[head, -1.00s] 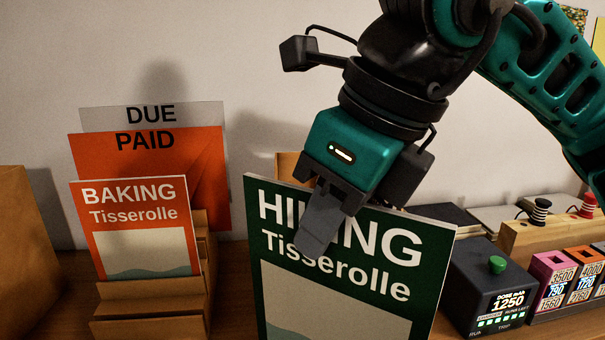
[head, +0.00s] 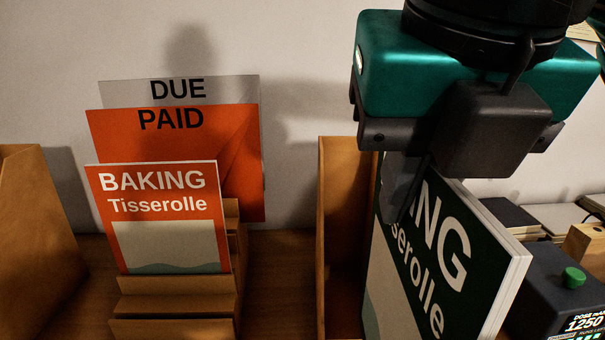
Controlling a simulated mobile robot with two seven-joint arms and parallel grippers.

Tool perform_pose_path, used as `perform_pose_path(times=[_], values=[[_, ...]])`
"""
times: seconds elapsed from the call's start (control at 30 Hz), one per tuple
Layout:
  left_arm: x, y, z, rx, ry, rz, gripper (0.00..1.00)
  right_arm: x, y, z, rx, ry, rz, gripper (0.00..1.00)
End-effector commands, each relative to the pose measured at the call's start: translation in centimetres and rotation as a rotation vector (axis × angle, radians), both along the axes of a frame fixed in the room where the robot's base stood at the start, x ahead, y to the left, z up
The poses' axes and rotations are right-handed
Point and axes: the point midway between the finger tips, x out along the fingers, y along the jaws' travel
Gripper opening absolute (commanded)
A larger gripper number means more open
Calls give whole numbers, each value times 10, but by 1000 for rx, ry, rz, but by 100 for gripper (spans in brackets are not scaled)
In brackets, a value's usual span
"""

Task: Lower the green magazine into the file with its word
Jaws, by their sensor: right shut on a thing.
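The green magazine (head: 450,245) is upright and turned at an angle in the head view, its pale page edge (head: 510,290) facing right. Its white title is partly hidden by my right gripper; "NG" and "serolle" show. My right gripper (head: 400,200) comes from above and is shut on the magazine's upper part. A wooden file (head: 333,210) stands behind and left of the magazine, which hides much of it; I see no word on it. Another wooden file (head: 35,230) stands at the far left, also with no word visible. My left gripper is not in view.
A stepped wooden rack (head: 178,305) holds an orange "BAKING" magazine (head: 165,245), an orange "PAID" folder (head: 235,170) and a grey "DUE" sheet (head: 225,92). A dark box with a green button (head: 573,277) stands at right. Bare tabletop (head: 285,270) lies between rack and middle file.

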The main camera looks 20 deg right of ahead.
Motion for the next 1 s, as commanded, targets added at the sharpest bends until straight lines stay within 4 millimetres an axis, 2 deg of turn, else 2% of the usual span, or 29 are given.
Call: perform_pose_path(times=[0.13,0.27,1.0], values=[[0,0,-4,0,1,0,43,1,0,0,0,-8,-1,0],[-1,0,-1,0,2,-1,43,11,-3,1,2,-4,-2,0],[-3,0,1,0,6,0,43,95,-33,0,1,-5,-1,0]])
